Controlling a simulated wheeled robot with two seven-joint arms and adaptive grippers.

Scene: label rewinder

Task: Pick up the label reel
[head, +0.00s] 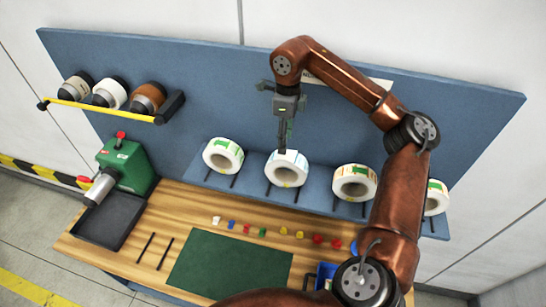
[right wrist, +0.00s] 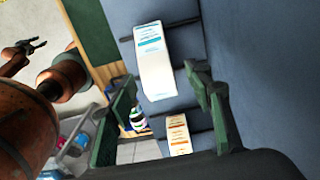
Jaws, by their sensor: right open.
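Several white label reels stand in a row on the blue shelf. The label reel with light blue print (head: 287,168) is second from the left in the head view. My right gripper (head: 285,143) points down over this reel. In the right wrist view the reel's printed white rim (right wrist: 166,65) shows beyond and between the two open green-padded fingers (right wrist: 163,105). The gripper is empty. I cannot tell exactly how far the fingertips are from the reel. A small gripper, likely my left (right wrist: 30,48), shows at the upper left of the right wrist view, too small to judge.
A green-print reel (head: 223,156) stands to the left and an orange-print reel (head: 354,183) to the right. Dark rods divide the shelf. The blue back panel (head: 210,95) rises behind. In front lie a green mat (head: 230,264) and small coloured pieces on the wooden table.

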